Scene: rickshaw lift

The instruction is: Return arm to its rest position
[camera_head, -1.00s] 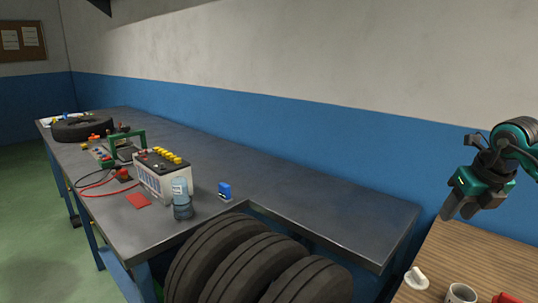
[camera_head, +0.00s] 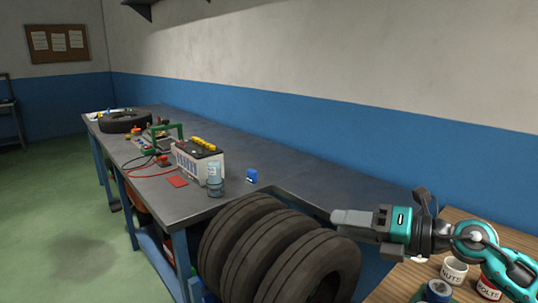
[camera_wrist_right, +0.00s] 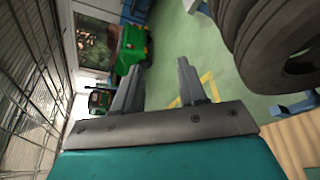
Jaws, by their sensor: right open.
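My right gripper (camera_head: 352,219) reaches in from the right in the head view, pointing left above the near end of the workbench and beside the tires. In the right wrist view its two grey fingers (camera_wrist_right: 158,85) stand apart with nothing between them. My left gripper does not show in either view.
Green floor (camera_head: 60,220) is open at left.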

